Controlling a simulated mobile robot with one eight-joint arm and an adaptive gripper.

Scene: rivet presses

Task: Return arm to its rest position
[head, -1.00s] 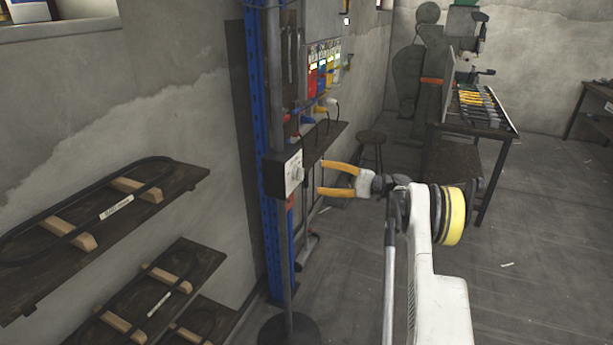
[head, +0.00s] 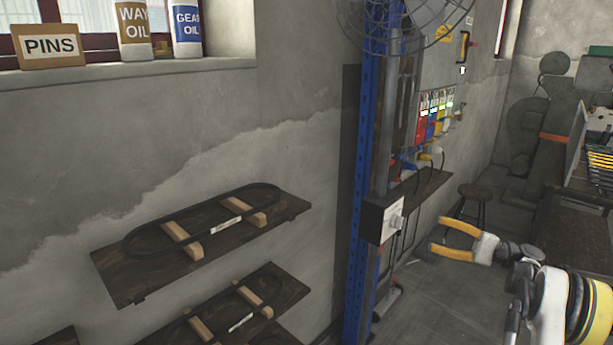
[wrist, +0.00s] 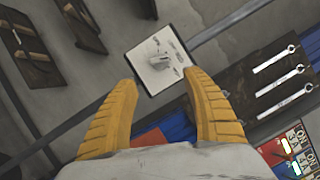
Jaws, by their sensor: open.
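My gripper (head: 443,239) has two yellow fingers and is open and empty. A clear gap lies between the fingertips and the box. My arm reaches in from the lower right corner of the head view.
The box is on a post beside a blue upright (head: 366,150), with a fan (head: 405,20) above. Wall shelves (head: 200,245) with looped belts are at left. A stool (head: 474,200) and a bench (head: 575,235) stand at right. Open floor lies below my gripper.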

